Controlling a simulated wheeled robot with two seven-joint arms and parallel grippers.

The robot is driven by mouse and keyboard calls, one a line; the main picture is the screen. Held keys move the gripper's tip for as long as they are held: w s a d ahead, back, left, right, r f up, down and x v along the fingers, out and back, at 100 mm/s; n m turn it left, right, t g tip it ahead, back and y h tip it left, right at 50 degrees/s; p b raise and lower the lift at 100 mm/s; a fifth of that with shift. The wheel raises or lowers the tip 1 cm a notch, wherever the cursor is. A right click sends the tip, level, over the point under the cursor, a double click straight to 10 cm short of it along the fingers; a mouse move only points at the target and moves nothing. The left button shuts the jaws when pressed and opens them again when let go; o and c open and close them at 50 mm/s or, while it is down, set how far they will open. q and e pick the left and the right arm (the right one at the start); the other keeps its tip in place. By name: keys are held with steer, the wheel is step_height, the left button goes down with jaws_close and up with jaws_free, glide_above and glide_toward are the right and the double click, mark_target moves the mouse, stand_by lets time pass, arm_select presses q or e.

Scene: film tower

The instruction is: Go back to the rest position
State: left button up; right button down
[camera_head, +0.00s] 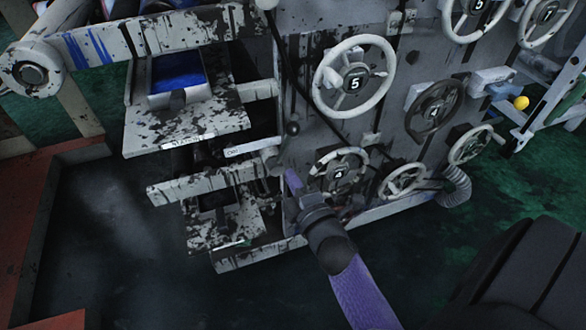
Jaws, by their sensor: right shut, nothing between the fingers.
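My right arm reaches in from the bottom with a purple forearm. Its gripper (292,182) is shut and empty. I cannot tell whether the fingertips touch the panel. My left gripper is not in view.
On the left, paint-spattered shelves (190,128) jut out, one with a blue-filled tray (178,85). A ribbed hose (455,187) and yellow ball (521,103) are right. Dark floor lies lower left.

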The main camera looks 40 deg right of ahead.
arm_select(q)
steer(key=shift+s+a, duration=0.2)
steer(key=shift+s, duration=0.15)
arm_select(e)
steer(key=s+a+f+m+g+y+p, duration=0.1)
steer(key=s+a+f+m+g+p, duration=0.25)
steer(key=s+f, duration=0.7)
steer(key=s+a+f+m+g+y, duration=0.2)
steer(key=s+f+m+g, duration=0.2)
steer(key=s+f+g, duration=0.7)
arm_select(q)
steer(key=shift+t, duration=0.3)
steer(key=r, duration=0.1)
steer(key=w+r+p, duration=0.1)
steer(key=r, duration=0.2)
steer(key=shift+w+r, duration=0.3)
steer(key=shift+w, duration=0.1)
arm_select(e)
steer(key=s+d+f+m+g, duration=0.1)
steer(key=s+f+m+g, duration=0.1)
steer(key=s, duration=0.7)
steer(key=s+d+f+m+g, duration=0.1)
steer(key=s+f, duration=0.4)
steer(key=s, duration=0.5)
steer(key=shift+d+f+m+g, duration=0.3)
steer(key=shift+m+g, duration=0.05)
steer(key=shift+m, duration=0.5)
